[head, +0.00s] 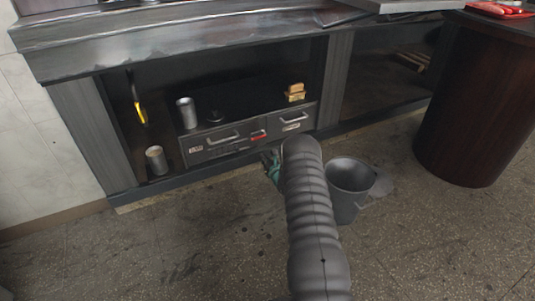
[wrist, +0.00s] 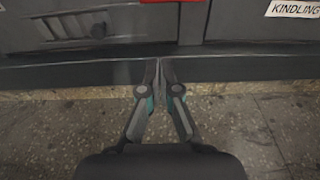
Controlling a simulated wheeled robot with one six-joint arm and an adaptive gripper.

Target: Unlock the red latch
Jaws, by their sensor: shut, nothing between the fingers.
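The red latch (head: 259,135) sits on the front of a dark metal drawer unit under the grill, between two drawers with handles. In the wrist view only the lower edge of the red latch (wrist: 158,1) shows at the top. My gripper (wrist: 159,62) is shut and empty, pointing at the dark unit, below the latch and apart from it. In the head view my gripper (head: 271,160) is mostly hidden behind my arm, low in front of the unit. Whether the latch is locked cannot be told.
A label reading KINDLING (wrist: 293,9) is on the right drawer. A grey bucket (head: 347,188) stands on the floor right of my arm. A round dark wooden counter (head: 475,110) stands at the right.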

